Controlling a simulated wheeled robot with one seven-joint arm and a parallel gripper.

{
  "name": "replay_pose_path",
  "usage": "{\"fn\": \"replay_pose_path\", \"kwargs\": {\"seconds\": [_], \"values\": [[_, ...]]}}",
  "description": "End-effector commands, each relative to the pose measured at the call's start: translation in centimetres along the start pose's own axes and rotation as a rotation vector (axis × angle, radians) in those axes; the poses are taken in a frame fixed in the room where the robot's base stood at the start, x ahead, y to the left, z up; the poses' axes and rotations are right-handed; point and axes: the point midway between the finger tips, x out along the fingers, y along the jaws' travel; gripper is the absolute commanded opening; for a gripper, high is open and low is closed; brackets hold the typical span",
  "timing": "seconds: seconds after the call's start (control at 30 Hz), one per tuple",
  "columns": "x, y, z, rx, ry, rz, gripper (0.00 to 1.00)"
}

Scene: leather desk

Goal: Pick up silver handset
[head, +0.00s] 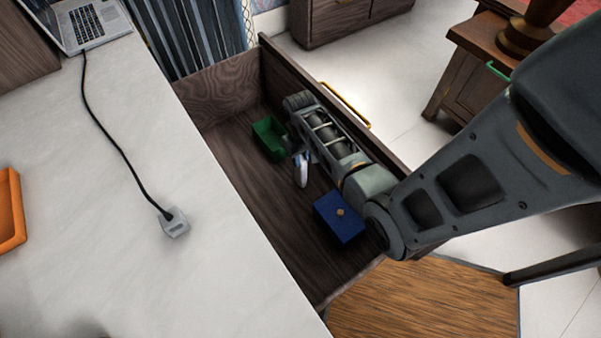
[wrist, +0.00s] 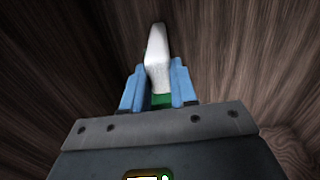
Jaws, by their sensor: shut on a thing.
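The silver handset (wrist: 157,62) is a pale, narrow, long piece in the wrist view. It stands out between the two blue fingers of my gripper (wrist: 158,82). My gripper is shut on it. In the head view, my gripper (head: 301,157) reaches down into the open drawer, and the pale handset (head: 302,175) shows at its fingertips. Part of the handset is hidden by the fingers. I cannot tell whether it touches the drawer floor.
The wooden drawer (head: 219,85) holds a green open box (head: 266,140) beside my gripper and a blue box (head: 338,218) nearer the front. The drawer walls stand close around my arm. The white desk top (head: 110,220) carries a laptop (head: 92,22), a cable with a grey plug box (head: 174,224), and an orange tray (head: 10,212).

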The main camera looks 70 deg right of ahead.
Motion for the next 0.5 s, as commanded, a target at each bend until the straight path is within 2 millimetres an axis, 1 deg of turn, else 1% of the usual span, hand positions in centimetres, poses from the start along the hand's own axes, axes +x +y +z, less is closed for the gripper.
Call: {"fn": "replay_pose_path", "kwargs": {"seconds": [0.37, 0.5], "values": [[-0.1, 0.0, 0.0, 0.0, 0.001, 0.0, 0.0], [-1.0, 0.0, -0.1, 0.0, 0.003, 0.0, 0.0]]}}
